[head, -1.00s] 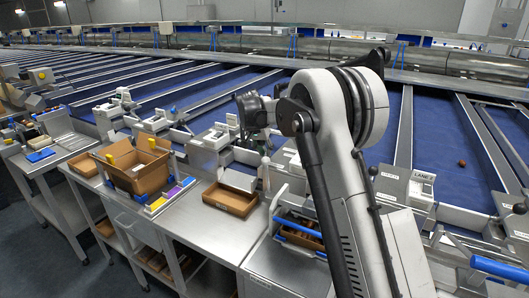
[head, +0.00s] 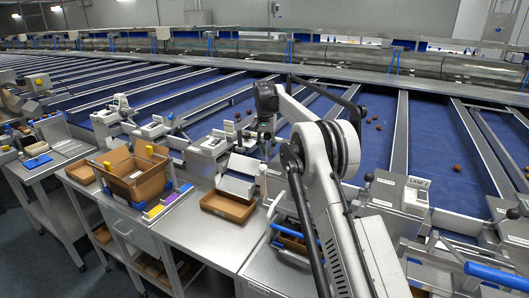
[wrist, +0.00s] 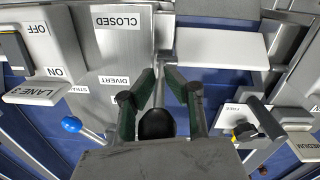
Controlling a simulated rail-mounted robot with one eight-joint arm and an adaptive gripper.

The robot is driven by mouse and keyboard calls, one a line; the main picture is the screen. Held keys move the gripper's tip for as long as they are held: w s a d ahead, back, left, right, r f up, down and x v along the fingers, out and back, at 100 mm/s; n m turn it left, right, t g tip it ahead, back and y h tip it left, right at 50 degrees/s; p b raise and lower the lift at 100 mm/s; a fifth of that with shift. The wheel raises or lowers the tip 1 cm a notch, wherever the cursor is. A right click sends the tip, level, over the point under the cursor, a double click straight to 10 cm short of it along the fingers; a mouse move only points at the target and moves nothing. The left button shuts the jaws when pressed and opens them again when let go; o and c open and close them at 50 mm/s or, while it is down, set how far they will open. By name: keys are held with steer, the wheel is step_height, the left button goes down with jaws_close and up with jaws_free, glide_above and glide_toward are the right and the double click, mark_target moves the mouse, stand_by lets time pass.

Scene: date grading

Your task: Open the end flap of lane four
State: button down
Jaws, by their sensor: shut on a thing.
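My gripper (wrist: 162,76) is shut around the thin metal stem of a black-knobbed lever (wrist: 156,125) in the wrist view. The round knob sits between the fingers, nearer the camera. Beside it, at left, is a grey plate (wrist: 112,55) marked CLOSED and DIVERT. A pale flap-like panel (wrist: 220,47) lies to the upper right. In the head view my gripper (head: 264,150) is down at a lane end, and the lever is hidden there. A pale panel (head: 237,186) slopes above a brown tray (head: 228,207). I cannot tell this lane's number surely.
A lane label box (wrist: 42,92) and a blue knob (wrist: 71,124) are at left in the wrist view. A LANE 2 box (head: 417,192) stands right in the head view. Cardboard boxes (head: 135,178) stand left on the bench. Several dates lie on the blue belts.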

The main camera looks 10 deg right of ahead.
steer(key=shift+w+d+f+p, duration=0.15)
steer(key=shift+w+d+p, duration=0.2)
steer(key=shift+w+d, duration=0.45)
steer(key=shift+w+d+f, duration=0.35)
steer(key=shift+w+d, duration=0.05)
steer(key=shift+d, duration=0.1)
steer(key=shift+f, duration=0.1)
steer(key=c, duration=1.8)
jaws_free()
steer(key=shift+d, duration=0.3)
steer(key=shift+a, duration=0.25)
